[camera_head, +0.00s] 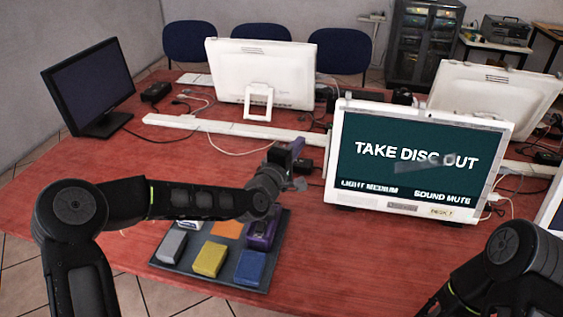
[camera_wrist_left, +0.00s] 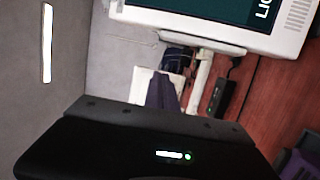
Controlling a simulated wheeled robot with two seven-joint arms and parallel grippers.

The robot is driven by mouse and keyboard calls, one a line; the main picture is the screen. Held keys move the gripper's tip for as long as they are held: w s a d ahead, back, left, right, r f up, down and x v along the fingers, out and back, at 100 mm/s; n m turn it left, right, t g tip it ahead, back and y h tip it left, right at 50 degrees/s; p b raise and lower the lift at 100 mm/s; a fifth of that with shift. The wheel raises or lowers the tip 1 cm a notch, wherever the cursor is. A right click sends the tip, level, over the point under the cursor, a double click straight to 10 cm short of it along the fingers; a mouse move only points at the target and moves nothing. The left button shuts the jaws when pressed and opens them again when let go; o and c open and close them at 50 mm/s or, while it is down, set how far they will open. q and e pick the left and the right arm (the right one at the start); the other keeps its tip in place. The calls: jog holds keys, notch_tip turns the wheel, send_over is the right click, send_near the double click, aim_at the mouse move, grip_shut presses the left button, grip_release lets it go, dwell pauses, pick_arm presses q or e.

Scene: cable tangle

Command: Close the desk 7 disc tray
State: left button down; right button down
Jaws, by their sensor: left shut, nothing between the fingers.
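The desk 7 computer (camera_head: 418,160) is a white all-in-one on the right half of the red table, labelled DESK 7. Its screen reads TAKE DISC OUT; part of it fills the top of the left wrist view (camera_wrist_left: 215,18), turned sideways. A pale narrow strip (camera_wrist_left: 200,42) lies along its left side there; I cannot tell for sure whether this is the disc tray. My left gripper (camera_head: 292,152) is shut and empty, to the left of the computer and apart from it. Its purple fingers show in the wrist view (camera_wrist_left: 162,92). My right arm is at lower right, its gripper out of frame.
A dark tray (camera_head: 203,283) with several coloured boxes lies in front, partly under my left arm. A white cable duct (camera_head: 230,128) crosses the table. Cables and adapters lie behind. A black monitor (camera_head: 90,88) and another white computer (camera_head: 260,75) stand farther back.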

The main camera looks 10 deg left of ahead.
pick_arm(q)
jog(key=v, duration=0.5)
jog(key=shift+s+b, duration=0.3)
jog(key=shift+s, duration=0.05)
jog(key=shift+r, duration=0.1)
